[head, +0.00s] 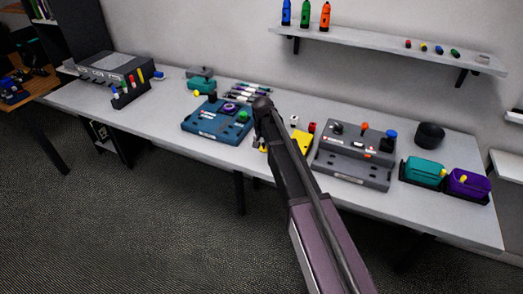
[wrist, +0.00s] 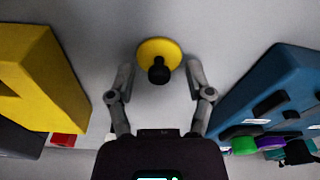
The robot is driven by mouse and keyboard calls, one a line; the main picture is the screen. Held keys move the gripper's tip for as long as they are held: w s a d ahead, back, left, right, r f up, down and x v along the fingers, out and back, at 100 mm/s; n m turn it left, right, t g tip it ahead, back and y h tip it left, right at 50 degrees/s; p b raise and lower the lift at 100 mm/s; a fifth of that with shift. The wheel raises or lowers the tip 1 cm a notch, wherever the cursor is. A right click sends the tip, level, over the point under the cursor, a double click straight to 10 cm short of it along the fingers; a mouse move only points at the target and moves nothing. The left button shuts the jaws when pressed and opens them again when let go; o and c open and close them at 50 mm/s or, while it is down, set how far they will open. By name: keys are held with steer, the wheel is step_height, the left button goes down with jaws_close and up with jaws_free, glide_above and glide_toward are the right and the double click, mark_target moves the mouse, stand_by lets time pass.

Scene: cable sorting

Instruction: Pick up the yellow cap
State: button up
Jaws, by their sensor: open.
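The yellow cap (wrist: 150,47) is a round yellow disc with a black knob, seen in the wrist view at the upper middle on the pale table. My gripper (wrist: 160,72) is open and empty, with one finger on either side of the cap's near edge. The cap appears between the fingers and just beyond their tips, and I see no clear contact.
A yellow block (wrist: 38,75) stands left of the gripper in the wrist view, and a blue device (wrist: 275,95) stands to the right. In the head view a grey device (head: 355,165) and teal and purple bins (head: 468,184) stand further right. A shelf (head: 390,45) hangs behind.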

stand_by(0.5)
steer(key=c, duration=0.9)
